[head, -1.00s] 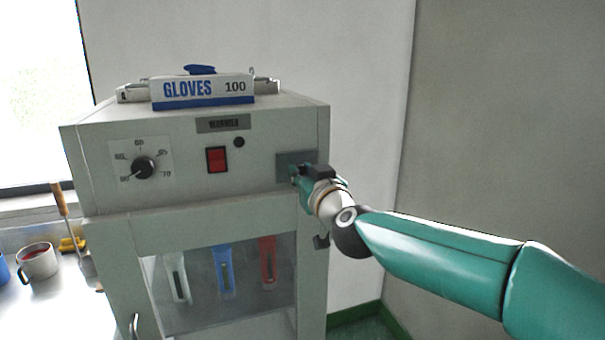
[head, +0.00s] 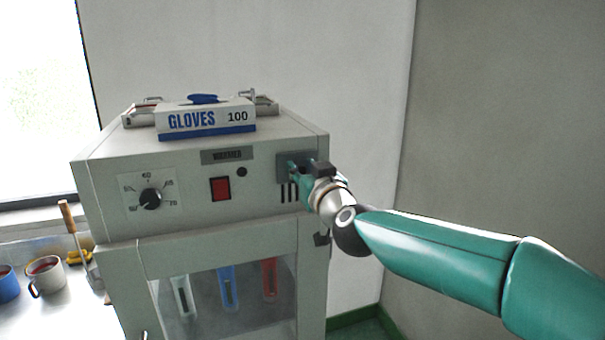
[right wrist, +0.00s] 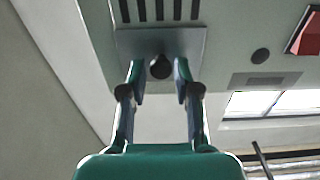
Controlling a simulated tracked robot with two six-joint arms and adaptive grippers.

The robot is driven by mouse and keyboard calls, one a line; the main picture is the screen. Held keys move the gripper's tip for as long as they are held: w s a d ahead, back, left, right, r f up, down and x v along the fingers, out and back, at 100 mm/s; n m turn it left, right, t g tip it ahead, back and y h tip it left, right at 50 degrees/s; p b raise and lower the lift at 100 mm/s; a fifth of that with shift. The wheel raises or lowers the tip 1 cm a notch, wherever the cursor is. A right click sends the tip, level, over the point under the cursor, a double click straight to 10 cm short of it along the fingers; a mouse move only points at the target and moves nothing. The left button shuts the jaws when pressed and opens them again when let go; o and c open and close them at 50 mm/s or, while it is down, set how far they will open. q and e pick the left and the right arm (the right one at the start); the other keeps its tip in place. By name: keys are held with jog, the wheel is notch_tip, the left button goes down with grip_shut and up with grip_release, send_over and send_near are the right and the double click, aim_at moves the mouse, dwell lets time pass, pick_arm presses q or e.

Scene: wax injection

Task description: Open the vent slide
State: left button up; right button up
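The vent slide is a grey plate (head: 284,163) with a dark round knob (right wrist: 160,66), at the upper right of the warmer's front panel. Dark vent slots (head: 290,193) show below the plate. In the right wrist view, which is upside down, the plate (right wrist: 130,43) lies beside the bare slots (right wrist: 160,10). My right gripper (head: 303,170) is at the plate. In the wrist view its two fingertips (right wrist: 160,74) stand on either side of the knob, with a small gap at each side. My left gripper is in neither view.
A glove box (head: 207,120) lies on top of the warmer (head: 110,185). The panel has a dial (head: 151,198) and a red switch (head: 220,189). Coloured tubes hang behind the window below. Mugs (head: 47,276) stand on the bench at left.

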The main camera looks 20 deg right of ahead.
jog(key=shift+o, duration=0.8)
jog(key=shift+f, duration=0.15)
jog(key=shift+s, duration=0.1)
jog(key=s, duration=1.1)
jog(key=shift+s+d, duration=0.2)
jog(key=shift+s, duration=0.2)
jog(key=shift+f, duration=0.1)
